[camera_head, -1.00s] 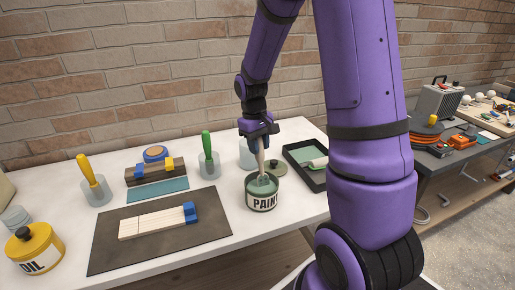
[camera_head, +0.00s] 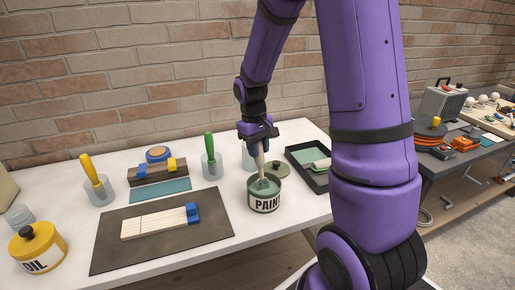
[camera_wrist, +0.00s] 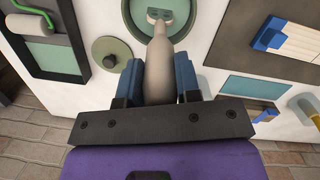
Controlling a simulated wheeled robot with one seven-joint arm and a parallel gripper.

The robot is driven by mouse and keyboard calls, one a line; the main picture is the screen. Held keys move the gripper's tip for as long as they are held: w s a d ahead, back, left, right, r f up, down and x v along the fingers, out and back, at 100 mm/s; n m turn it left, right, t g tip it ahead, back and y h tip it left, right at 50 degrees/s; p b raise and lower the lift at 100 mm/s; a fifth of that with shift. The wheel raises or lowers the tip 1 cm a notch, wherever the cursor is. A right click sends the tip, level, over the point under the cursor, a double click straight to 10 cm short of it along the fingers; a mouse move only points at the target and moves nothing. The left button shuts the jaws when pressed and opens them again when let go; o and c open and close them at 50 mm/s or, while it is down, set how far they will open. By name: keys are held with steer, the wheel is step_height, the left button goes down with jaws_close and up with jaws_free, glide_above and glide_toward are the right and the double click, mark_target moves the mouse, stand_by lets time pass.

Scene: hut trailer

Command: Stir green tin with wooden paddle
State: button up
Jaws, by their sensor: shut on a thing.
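The green paint tin (camera_head: 265,202) with a "PAINT" label stands open on the white table, and its green paint also shows at the top of the wrist view (camera_wrist: 120,20). My gripper (camera_head: 259,140) is above the tin. It is shut on the pale wooden paddle (camera_head: 262,165), which points down into the tin. In the wrist view the paddle (camera_wrist: 160,65) sits between my blue fingers (camera_wrist: 161,78), and its lower end, with a green-tinted head, is over or in the paint. How deep it reaches cannot be told.
The tin's round lid (camera_head: 275,169) lies behind it. A black roller tray (camera_head: 308,165) is to the right. A dark mat (camera_head: 150,240) with a wooden strip and blue block (camera_head: 192,212) is left. A yellow oil can (camera_head: 38,246) stands far left.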

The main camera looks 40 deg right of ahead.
steer(key=shift+w+a+r, duration=0.1)
steer(key=shift+w+r, duration=0.1)
steer(key=shift+r, duration=1.25)
steer(key=shift+w+r, duration=0.25)
steer(key=shift+r, duration=1.15)
steer(key=shift+w+a+r, duration=0.1)
steer(key=shift+w+r, duration=0.1)
steer(key=shift+r, duration=1.35)
step_height(320, 180, up, 5)
steer(key=shift+f, duration=0.1)
